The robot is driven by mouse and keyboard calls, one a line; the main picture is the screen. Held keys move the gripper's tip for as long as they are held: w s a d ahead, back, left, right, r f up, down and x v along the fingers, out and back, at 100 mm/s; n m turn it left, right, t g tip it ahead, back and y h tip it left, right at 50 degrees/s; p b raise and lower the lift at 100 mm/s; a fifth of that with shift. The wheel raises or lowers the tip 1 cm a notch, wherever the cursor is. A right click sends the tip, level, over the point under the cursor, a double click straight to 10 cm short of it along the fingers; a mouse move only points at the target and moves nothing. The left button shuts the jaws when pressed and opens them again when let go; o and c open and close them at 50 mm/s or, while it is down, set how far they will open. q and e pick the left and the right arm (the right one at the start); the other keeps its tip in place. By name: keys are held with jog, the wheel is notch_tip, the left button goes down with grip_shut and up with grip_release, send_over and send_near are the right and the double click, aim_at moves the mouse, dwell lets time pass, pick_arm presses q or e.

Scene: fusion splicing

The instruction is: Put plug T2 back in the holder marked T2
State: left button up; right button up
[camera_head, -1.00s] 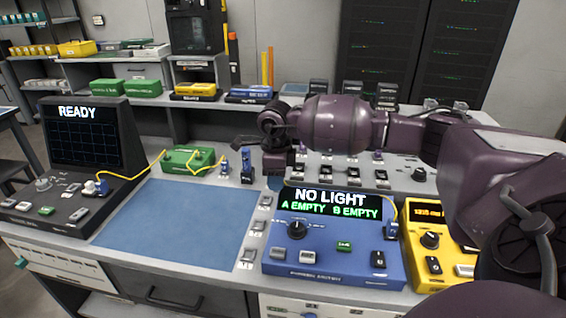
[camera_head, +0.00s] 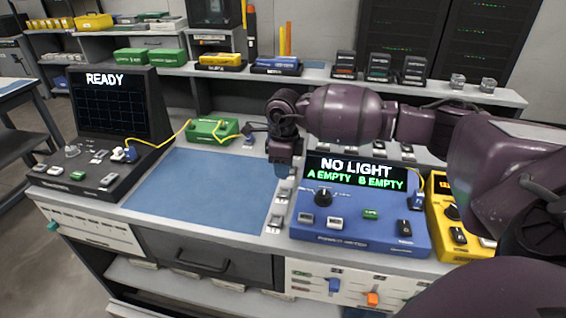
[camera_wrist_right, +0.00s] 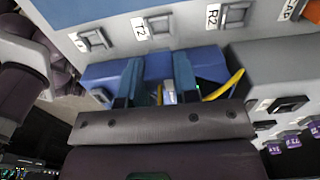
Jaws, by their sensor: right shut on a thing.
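My right gripper (camera_head: 283,170) is above the back right corner of the blue mat, just left of the blue power meter. In the wrist view its two teal fingers (camera_wrist_right: 159,84) are shut on a small plug (camera_wrist_right: 169,92), mostly hidden by the fingers and palm. The label T2 (camera_wrist_right: 140,27) and its small dark-slotted holder (camera_wrist_right: 159,23) show ahead of the fingers, apart from the plug. The holder marked R2 (camera_wrist_right: 233,14) is beside it to the right. My left gripper is not in view.
The blue power meter (camera_head: 345,232) reads NO LIGHT, A EMPTY, B EMPTY. A yellow device (camera_head: 440,190) stands to its right. A yellow cable joins the green box (camera_head: 211,128) and the READY instrument (camera_head: 113,110). The blue mat (camera_head: 195,190) is clear.

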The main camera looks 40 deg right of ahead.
notch_tip(320, 180, down, 3)
jog(key=shift+f+b, duration=0.15)
jog(key=shift+b, duration=0.35)
jog(key=shift+f, duration=0.55)
jog(key=shift+f+b, duration=0.25)
jog(key=shift+b, duration=0.05)
dwell(0.6)
jog(key=shift+f, duration=0.5)
jog(key=o, duration=1)
